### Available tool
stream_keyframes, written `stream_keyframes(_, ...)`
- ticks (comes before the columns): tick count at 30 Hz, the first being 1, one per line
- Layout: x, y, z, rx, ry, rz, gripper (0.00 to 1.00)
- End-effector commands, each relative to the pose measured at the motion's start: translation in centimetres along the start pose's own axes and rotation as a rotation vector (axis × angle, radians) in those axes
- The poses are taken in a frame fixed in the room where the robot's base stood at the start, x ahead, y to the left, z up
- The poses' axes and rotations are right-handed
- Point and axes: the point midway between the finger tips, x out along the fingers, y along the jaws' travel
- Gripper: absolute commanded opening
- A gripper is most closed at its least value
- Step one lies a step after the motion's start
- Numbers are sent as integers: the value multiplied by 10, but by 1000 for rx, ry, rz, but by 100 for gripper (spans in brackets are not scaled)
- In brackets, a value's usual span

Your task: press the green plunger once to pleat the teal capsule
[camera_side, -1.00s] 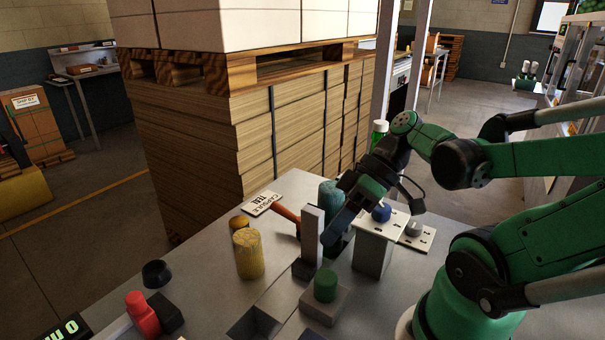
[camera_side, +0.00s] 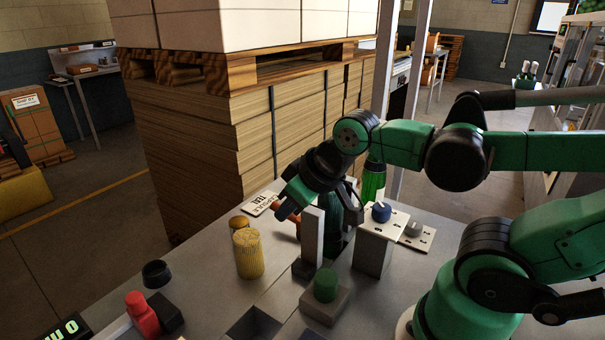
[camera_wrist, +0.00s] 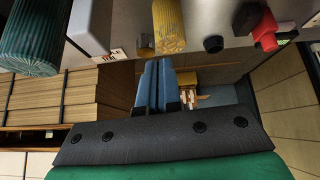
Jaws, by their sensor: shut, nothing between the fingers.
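The green plunger (camera_side: 326,285) stands upright on a grey block near the front of the bench, with its top free. The teal capsule (camera_side: 335,228) shows as a dark teal cylinder behind a grey upright post (camera_side: 313,238), partly hidden by my arm and the post. In the wrist view, a ribbed teal cylinder (camera_wrist: 28,38) shows at the top left. My gripper (camera_side: 284,213) is shut and empty, above the bench just left of the post's top, behind and above the plunger and apart from it. Its blue fingers (camera_wrist: 158,78) are together in the wrist view. The plunger is outside that view.
A yellow ribbed cylinder (camera_side: 248,254) stands left of the post. A blue knob (camera_side: 381,212) tops a pedestal to the right. A red piece (camera_side: 142,315) and a black knob (camera_side: 156,274) are at front left. A CAPSULE TEAL sign (camera_side: 262,203) lies behind.

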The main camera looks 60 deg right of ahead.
Motion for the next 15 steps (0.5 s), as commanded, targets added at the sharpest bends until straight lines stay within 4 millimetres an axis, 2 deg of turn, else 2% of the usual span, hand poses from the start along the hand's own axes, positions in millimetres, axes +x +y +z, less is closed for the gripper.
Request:
stream_keyframes(5, -14, -2, 2, -287, -111, -25, 0)
stream_keyframes(15, -72, -6, 14, -1117, -383, -276, 0)
